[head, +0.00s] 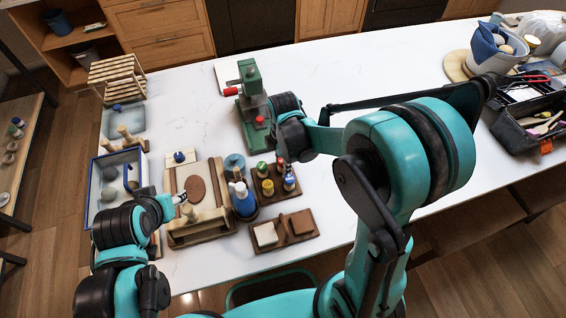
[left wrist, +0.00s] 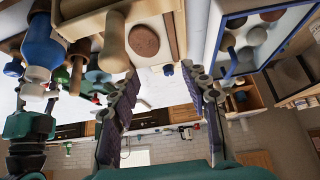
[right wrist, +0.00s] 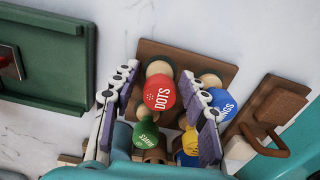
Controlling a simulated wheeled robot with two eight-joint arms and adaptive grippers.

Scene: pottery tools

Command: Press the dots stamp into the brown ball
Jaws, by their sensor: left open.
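The red-topped stamp lettered DOTS (right wrist: 160,92) stands in a wooden rack with other stamps. In the right wrist view, my right gripper (right wrist: 163,95) is open, its fingers on either side of the red top with visible gaps. My left gripper (left wrist: 163,92) is open and empty, near the wooden board. A brown ball (left wrist: 272,15) appears in the blue-rimmed tray (head: 91,190). A flat brown disc (head: 196,190) lies on the wooden board (head: 190,236).
Close to the red stamp are a green stamp (right wrist: 146,135), a blue stamp (right wrist: 222,103) and a yellow stamp (right wrist: 190,142). A blue bottle (head: 243,200) stands left of the rack. A green press (head: 252,90) stands behind. The table's middle right is clear.

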